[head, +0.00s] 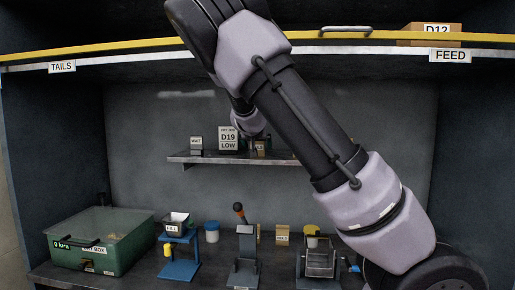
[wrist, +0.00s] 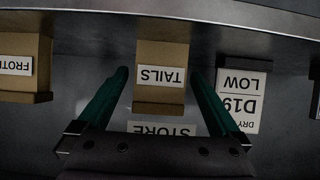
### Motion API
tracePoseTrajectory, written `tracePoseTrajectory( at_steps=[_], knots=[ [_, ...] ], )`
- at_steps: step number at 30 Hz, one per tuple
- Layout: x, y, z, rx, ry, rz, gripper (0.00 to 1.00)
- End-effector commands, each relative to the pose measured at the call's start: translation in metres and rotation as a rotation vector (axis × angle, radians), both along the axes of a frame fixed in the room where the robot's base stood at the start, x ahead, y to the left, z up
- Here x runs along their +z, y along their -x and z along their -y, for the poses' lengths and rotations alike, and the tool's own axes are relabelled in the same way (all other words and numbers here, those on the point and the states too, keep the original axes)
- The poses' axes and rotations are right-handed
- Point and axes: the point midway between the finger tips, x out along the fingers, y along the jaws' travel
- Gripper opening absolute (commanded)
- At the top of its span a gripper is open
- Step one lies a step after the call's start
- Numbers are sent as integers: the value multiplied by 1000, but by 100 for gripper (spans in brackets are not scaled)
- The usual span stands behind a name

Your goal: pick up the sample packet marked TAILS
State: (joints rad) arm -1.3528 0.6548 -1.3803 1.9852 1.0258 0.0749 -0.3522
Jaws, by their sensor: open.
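The sample packet marked TAILS (wrist: 161,52) is a tan upright packet with a white label, which reads upside down in the wrist view. My gripper (wrist: 159,76) is open, with one green finger on each side of the packet's near end. I cannot tell whether either finger touches it. In the head view my arm covers the gripper, and I cannot make out the packet there.
A FROTH packet (wrist: 22,50) stands left of the fingers, and a white D19 LOW card (wrist: 240,95) stands close on the right. A STORE label (wrist: 161,129) lies below. In the head view, the shelf (head: 205,158) hangs above a bench with a green box (head: 125,255) and stands.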

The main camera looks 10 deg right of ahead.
Motion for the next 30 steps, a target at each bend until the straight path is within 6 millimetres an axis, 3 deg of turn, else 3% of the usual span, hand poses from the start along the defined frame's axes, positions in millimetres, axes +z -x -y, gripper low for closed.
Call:
tracePoseTrajectory(
  at_steps=[8, 15, 26, 30],
  knots=[
    [-1, -2, 1, 0, 0, 0, 100],
    [-1, -2, 1, 0, 0, 0, 11],
    [3, 0, -1, 1, 1, 1, 11],
    [17, 2, -1, 1, 3, 3, 11]
  ],
)
